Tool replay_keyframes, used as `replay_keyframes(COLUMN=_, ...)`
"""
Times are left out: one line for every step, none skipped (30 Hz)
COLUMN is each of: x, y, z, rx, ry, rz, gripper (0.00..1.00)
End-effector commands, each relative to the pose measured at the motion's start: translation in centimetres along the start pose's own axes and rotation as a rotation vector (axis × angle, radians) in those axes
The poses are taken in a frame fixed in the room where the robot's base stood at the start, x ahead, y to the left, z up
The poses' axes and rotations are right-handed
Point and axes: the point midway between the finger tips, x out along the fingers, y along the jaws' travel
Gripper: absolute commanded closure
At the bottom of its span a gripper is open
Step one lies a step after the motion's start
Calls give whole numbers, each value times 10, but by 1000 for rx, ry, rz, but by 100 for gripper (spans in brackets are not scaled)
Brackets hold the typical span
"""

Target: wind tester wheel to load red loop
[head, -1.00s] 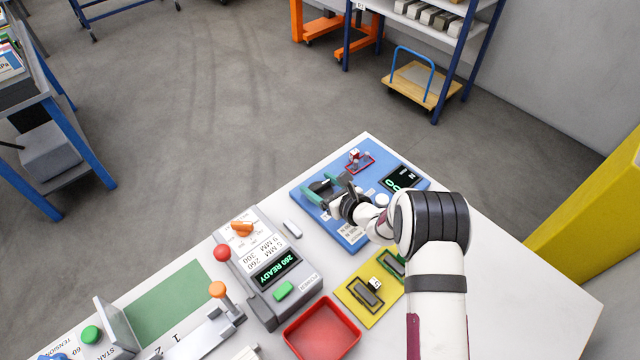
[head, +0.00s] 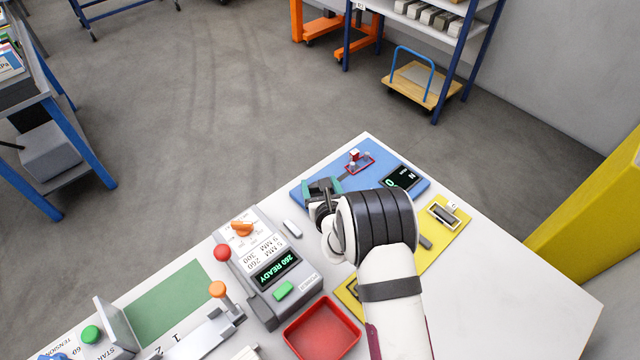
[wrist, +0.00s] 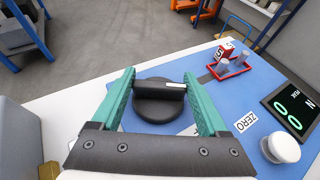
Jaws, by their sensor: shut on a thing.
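The tester is a blue base (head: 380,163) at the far end of the table. Its black wheel (wrist: 158,106) has a raised crossbar with a pale mark at its right end. My gripper (wrist: 159,78) has its teal fingers on the two ends of that bar; it also shows in the head view (head: 322,187), where it mostly hides the wheel. The red loop (wrist: 232,70) lies around two grey posts on the base, and it shows in the head view (head: 359,163) too. A dark display (wrist: 292,109) shows green zeros.
A white ZERO button (wrist: 282,147) is right of the wheel. A red tray (head: 322,328), a grey machine (head: 268,268) reading 260 READY and a yellow plate (head: 447,218) share the table. The right end of the table is bare.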

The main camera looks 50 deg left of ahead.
Motion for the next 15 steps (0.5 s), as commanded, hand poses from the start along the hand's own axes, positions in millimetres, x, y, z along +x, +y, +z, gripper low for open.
replay_keyframes(x=0, y=0, z=0, rx=-1, ry=-1, rz=0, gripper=78)
replay_keyframes(x=0, y=0, z=0, rx=-1, ry=-1, rz=0, gripper=78)
replay_keyframes(x=0, y=0, z=0, rx=-1, ry=-1, rz=0, gripper=78)
replay_keyframes(x=0, y=0, z=0, rx=-1, ry=-1, rz=1, gripper=78)
replay_keyframes(x=0, y=0, z=0, rx=-1, ry=-1, rz=1, gripper=78)
replay_keyframes(x=0, y=0, z=1, rx=-1, ry=-1, rz=1, gripper=78)
replay_keyframes(x=1, y=0, z=1, rx=-1, ry=-2, rz=1, gripper=78)
replay_keyframes(x=1, y=0, z=1, rx=-1, ry=-2, rz=1, gripper=78)
replay_keyframes(x=1, y=0, z=1, rx=-1, ry=-2, rz=1, gripper=19)
replay_keyframes(x=1, y=0, z=1, rx=-1, ry=-2, rz=1, gripper=14)
replay_keyframes(x=1, y=0, z=1, rx=-1, ry=-2, rz=1, gripper=8)
replay_keyframes(x=1, y=0, z=1, rx=0, ry=-2, rz=1, gripper=1)
replay_keyframes(x=0, y=0, z=1, rx=0, ry=-2, rz=1, gripper=0)
replay_keyframes(x=0, y=0, z=1, rx=0, ry=-2, rz=1, gripper=0)
replay_keyframes(x=0, y=0, z=1, rx=0, ry=-1, rz=1, gripper=0)
